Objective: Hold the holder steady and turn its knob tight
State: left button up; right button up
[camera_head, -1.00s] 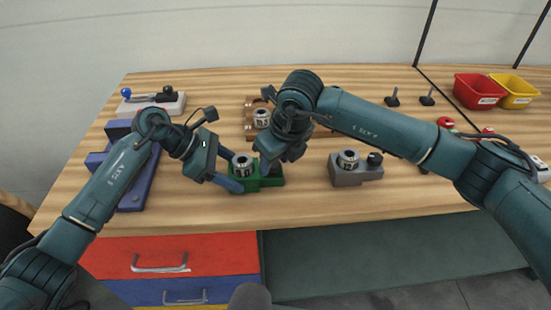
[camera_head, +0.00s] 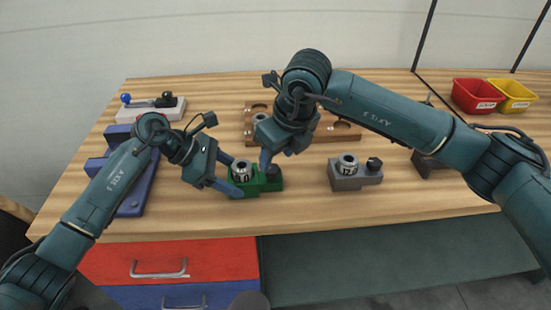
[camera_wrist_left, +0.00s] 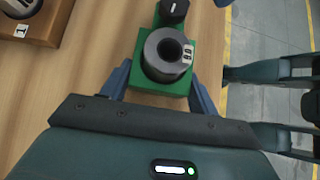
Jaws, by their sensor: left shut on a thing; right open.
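The green holder (camera_head: 258,187) stands on the wooden bench near its front edge. My left gripper (camera_head: 232,176) is shut on the green holder from the left. In the left wrist view its fingers lie on both sides of the holder's block (camera_wrist_left: 180,86), with the knob (camera_wrist_left: 174,9) beyond the ring. My right gripper (camera_head: 267,161) is open just above the knob, pointing down. One of its fingers is largely hidden, and contact with the knob cannot be told.
A grey holder (camera_head: 345,183) with a ring and black knob stands to the right. A wooden rack (camera_head: 340,134) is behind my right gripper. A blue fixture (camera_head: 133,200) is at left, a lever device (camera_head: 150,110) behind it. Red (camera_head: 478,95) and yellow bins (camera_head: 514,97) stand far right.

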pick_arm(q)
jog(key=shift+f, duration=0.1)
jog(key=o, duration=1.6)
jog(key=shift+a, duration=0.1)
pick_arm(e)
jog(key=shift+d, duration=0.1)
